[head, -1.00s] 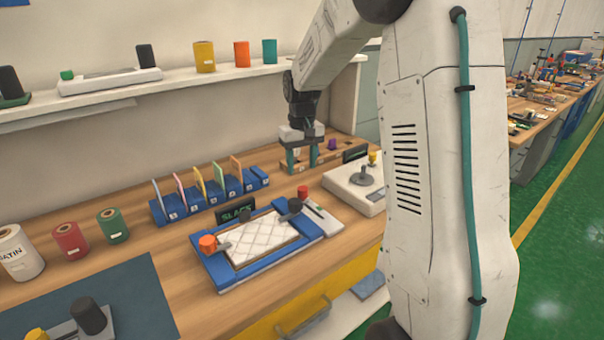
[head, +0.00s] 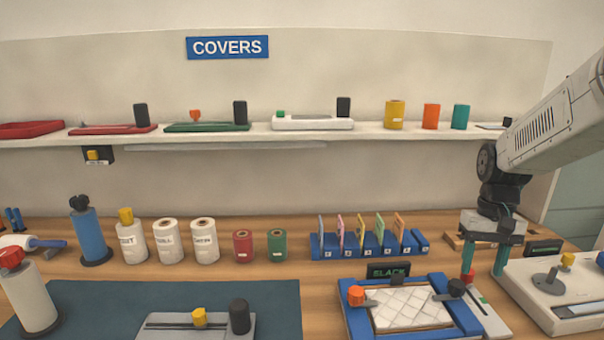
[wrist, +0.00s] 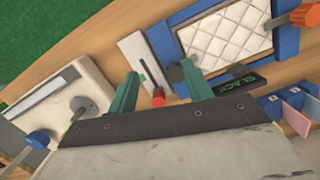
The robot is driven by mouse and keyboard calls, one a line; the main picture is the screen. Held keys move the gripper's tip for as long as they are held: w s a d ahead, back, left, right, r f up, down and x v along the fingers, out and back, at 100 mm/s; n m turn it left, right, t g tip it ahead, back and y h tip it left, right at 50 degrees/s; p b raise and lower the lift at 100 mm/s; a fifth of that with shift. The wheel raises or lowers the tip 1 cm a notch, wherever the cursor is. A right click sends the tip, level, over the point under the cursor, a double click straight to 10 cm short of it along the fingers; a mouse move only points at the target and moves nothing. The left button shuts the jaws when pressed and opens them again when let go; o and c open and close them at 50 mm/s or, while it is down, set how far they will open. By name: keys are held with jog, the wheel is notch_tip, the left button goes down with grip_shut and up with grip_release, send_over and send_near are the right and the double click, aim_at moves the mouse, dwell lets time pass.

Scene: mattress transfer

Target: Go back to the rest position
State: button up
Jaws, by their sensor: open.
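My gripper (head: 483,260) hangs at the right of the bench in the head view, its two teal fingers apart with nothing held between them. It is behind and right of the blue frame (head: 357,323) that holds a white quilted mattress (head: 412,307). In the wrist view the open fingers (wrist: 160,92) point toward the bench, and a red knob (wrist: 158,98) shows between them. The mattress (wrist: 225,38) lies in its frame beyond the fingers. A black SLACK sign (head: 388,270) stands behind the frame.
A white device with a grey knob (head: 546,281) sits right of the frame. A blue rack of coloured cards (head: 368,244) stands behind it. Several rolls and a dark mat (head: 270,300) fill the left. A shelf (head: 390,134) runs along the wall above.

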jog(key=s+a+r+t, duration=0.1)
jog(key=s+a+r, duration=0.1)
jog(key=s+a, duration=0.2)
jog(key=s+a+r+n+t, duration=0.1)
jog(key=s+a, duration=0.3)
jog(key=s, duration=0.7)
jog(key=s+a+r+n+t, duration=0.1)
jog(key=s+a+r, duration=0.2)
jog(key=s, duration=0.5)
jog(key=shift+s+a+r, duration=0.2)
jog(key=shift+a+r, duration=0.2)
jog(key=shift+r, duration=0.1)
